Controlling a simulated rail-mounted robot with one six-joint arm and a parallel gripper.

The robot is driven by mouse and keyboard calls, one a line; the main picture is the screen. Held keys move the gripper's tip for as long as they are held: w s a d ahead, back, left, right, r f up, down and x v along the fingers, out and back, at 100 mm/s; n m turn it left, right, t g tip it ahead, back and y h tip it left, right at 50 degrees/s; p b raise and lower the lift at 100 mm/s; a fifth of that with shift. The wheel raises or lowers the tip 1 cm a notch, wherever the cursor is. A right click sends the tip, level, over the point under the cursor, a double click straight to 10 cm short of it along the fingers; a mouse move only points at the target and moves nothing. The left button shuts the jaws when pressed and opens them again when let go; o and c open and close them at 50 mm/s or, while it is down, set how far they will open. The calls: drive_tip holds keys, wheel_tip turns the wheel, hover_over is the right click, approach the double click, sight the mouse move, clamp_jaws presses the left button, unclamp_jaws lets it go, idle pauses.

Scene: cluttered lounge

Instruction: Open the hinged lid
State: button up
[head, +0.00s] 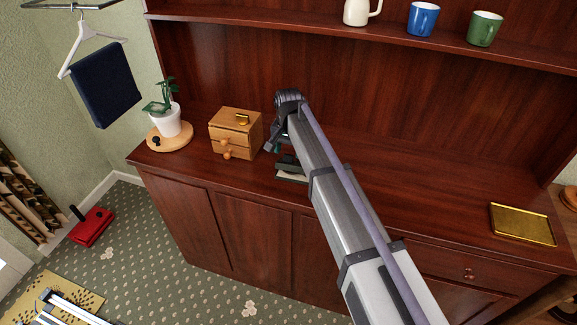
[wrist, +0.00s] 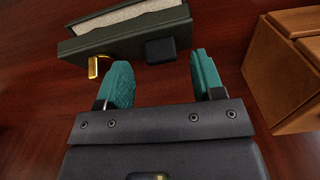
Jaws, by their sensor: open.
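A dark green, book-shaped box (wrist: 125,40) with a cream, page-like side lies on the wooden counter at the top of the wrist view. It has a brass catch (wrist: 94,66) and a small black block (wrist: 161,50) along its near edge. Its lid looks shut. In the head view only part of the box (head: 291,178) shows, as my arm hides the rest. My gripper (wrist: 163,80) is open and empty, with its teal fingers apart, pointing at the edge with the black block. In the head view the gripper (head: 273,147) is mostly hidden behind the arm.
A small wooden drawer chest (head: 236,133) with a brass handle stands close to the gripper. A potted plant (head: 168,120) stands beyond it on a round wooden board. A brass tray (head: 522,224) lies far right. Mugs (head: 423,19) stand on the shelf above. The counter right of my arm is mostly clear.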

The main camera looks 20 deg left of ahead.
wheel_tip(320, 180, down, 2)
drive_tip(key=shift+f+b, duration=0.25)
drive_tip(key=shift+b, duration=0.2)
drive_tip(key=shift+r, duration=0.2)
drive_tip(key=c, duration=0.9)
drive_tip(key=shift+w+a+g, duration=0.2)
drive_tip(key=shift+w+g, duration=0.5)
drive_tip(key=shift+w, duration=0.05)
drive_tip(key=shift+w+g, duration=0.3)
drive_tip(key=shift+g, duration=0.2)
drive_tip(key=shift+r+g, duration=0.1)
drive_tip(key=shift+g, duration=0.2)
drive_tip(key=shift+s+d, duration=0.1)
drive_tip(key=o, duration=0.9)
